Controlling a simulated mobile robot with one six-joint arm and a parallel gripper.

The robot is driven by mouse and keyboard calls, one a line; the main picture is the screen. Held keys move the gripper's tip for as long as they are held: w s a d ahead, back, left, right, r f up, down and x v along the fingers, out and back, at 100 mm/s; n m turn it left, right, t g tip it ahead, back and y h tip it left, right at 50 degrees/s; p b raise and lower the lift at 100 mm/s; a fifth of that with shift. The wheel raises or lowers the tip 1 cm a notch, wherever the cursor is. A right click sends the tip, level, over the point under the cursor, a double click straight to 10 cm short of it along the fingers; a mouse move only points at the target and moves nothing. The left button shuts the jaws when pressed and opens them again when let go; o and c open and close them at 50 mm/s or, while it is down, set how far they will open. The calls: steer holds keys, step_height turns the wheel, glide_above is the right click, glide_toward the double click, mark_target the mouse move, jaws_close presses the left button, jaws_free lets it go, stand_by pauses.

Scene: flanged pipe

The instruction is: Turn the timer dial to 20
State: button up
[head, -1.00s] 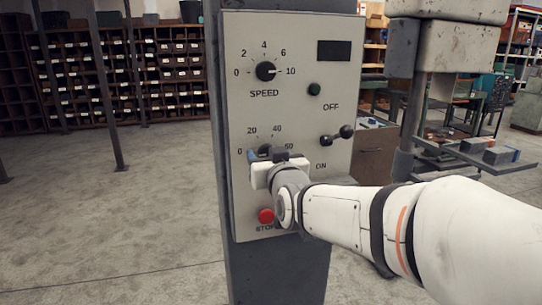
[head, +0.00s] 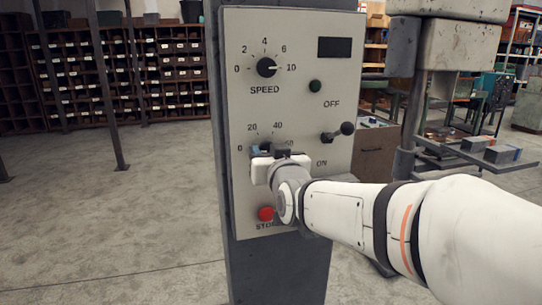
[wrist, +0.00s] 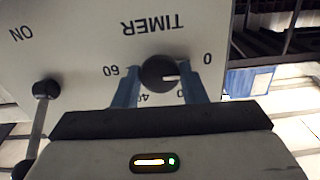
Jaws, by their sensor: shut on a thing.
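The timer dial (wrist: 159,73) is a dark round knob with a white pointer mark. My gripper (wrist: 160,82) is at it, with one blue finger on each side, shut on the dial. In the wrist view the panel appears upside down. The pointer faces right and slightly down, just past the 0 on the side toward the other numbers. In the head view my gripper (head: 270,150) covers most of the dial, below the 20 and 40 marks.
Open floor (head: 110,220) lies to the left.

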steer(key=shift+m+b, duration=5.5)
steer(key=shift+b, duration=0.45)
steer(key=o, duration=1)
steer(key=shift+s, duration=0.1)
